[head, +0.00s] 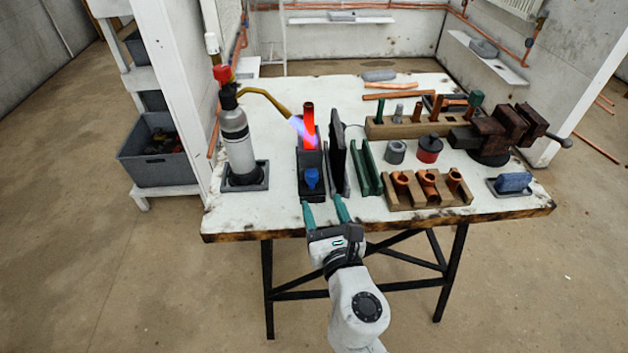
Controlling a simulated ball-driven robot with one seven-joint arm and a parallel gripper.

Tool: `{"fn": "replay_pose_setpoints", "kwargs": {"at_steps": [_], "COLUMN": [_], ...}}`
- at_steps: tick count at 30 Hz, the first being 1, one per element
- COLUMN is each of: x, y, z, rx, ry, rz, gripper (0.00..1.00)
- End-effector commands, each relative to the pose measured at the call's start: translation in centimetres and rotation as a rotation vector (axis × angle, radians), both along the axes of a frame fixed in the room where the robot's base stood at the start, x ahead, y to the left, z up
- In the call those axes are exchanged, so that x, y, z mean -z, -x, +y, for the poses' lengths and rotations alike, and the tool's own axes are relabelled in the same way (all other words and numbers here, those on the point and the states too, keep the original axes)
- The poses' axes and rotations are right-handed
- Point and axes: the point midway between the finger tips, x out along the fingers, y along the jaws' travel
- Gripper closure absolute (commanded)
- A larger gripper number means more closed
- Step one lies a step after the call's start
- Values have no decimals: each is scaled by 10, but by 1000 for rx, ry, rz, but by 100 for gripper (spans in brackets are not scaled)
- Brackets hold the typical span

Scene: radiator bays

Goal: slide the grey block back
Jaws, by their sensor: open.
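A dark grey block (310,186) with a blue piece on its front stands near the table's front edge. It looks like the grey block, though I cannot be sure. A glowing red pipe (308,120) stands upright at its far end. The flame of a gas torch (237,140) on the left plays on the pipe. My gripper (323,211) is open and empty, its teal fingers apart at the table's front edge. The left finger is close to the block's near end; I cannot tell whether they touch.
A dark upright plate (337,158) stands just right of the block, then a green channel (368,168). A wooden holder with copper fittings (428,201), grey and red tins (429,149) and a vice (495,130) fill the right side. The table's back left is mostly clear.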

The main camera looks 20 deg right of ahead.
Motion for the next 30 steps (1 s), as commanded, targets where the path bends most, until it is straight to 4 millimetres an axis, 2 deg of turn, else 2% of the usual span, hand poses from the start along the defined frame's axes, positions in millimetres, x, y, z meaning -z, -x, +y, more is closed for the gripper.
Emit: {"fn": "replay_pose_setpoints", "kwargs": {"at_steps": [6,13,18,26,30], "x": [-1,0,0,0,0], "y": [-42,-72,-80,-80,-80], "z": [-8,-12,-13,-14,-14], "rx": [4,2,2,2,2], "ry": [-4,-4,-5,-5,-5], "rz": [-2,-1,-1,0,0], "gripper": [44,44,44,44,56]}}
